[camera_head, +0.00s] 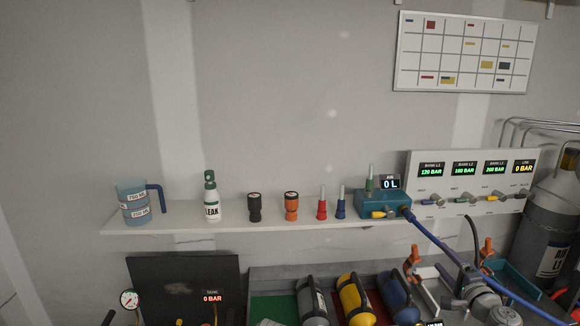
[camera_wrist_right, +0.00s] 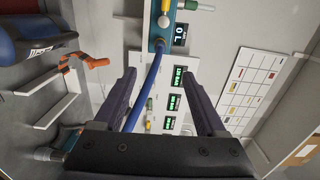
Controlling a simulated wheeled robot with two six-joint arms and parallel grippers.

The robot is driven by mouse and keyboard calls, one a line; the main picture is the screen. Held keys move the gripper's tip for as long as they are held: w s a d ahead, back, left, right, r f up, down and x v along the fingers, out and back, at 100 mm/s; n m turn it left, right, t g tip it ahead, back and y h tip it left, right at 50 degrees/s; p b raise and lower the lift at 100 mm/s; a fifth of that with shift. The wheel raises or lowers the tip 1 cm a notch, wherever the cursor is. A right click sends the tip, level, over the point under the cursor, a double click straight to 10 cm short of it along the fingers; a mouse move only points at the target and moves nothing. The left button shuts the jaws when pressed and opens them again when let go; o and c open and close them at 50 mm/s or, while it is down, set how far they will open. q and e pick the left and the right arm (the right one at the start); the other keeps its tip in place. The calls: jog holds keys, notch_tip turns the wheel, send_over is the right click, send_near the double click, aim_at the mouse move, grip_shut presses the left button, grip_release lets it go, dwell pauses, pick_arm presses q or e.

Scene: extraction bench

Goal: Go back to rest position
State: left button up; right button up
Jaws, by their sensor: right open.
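My right gripper (camera_wrist_right: 160,68) shows in the right wrist view. Its two dark fingers are apart, with nothing clamped between them. Beyond the fingers is the wall panel, and a blue hose (camera_wrist_right: 143,98) crosses the gap in the picture; I cannot tell how near it is. My left gripper is not in view.
A shelf (camera_head: 170,229) bears a blue jug (camera_head: 133,206), a leak bottle (camera_head: 211,198) and a teal box (camera_head: 384,205). Its hose (camera_head: 440,243) runs down right past the gauge panel (camera_head: 470,160). Below lie grey, yellow (camera_head: 354,298) and blue cylinders. A grey tank (camera_head: 552,225) stands right.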

jog(key=s+a+f+n+g+y, duration=0.2)
jog(key=a+f+n+g, duration=0.25)
jog(key=a, duration=0.55)
jog(key=s+a+f+n+g+y, duration=0.25)
jog(key=a+f+n, duration=0.2)
jog(key=a, duration=0.65)
jog(key=s+a+f+n+g+y, duration=0.1)
jog(key=a+f+n+g, duration=0.35)
jog(key=a, duration=0.55)
jog(key=s+a+f+n+g+h, duration=0.2)
jog(key=s+f+n+g+h, duration=0.1)
jog(key=s, duration=0.5)
jog(key=s+a+f+n+g+h, duration=0.3)
jog(key=s+f+n+h, duration=0.1)
jog(key=s, duration=0.5)
jog(key=shift+a+f+g+h, duration=0.15)
jog(key=shift+f+g+h, duration=0.2)
jog(key=shift+f+h, duration=0.45)
jog(key=shift+r, duration=0.1)
jog(key=shift+c, duration=0.3)
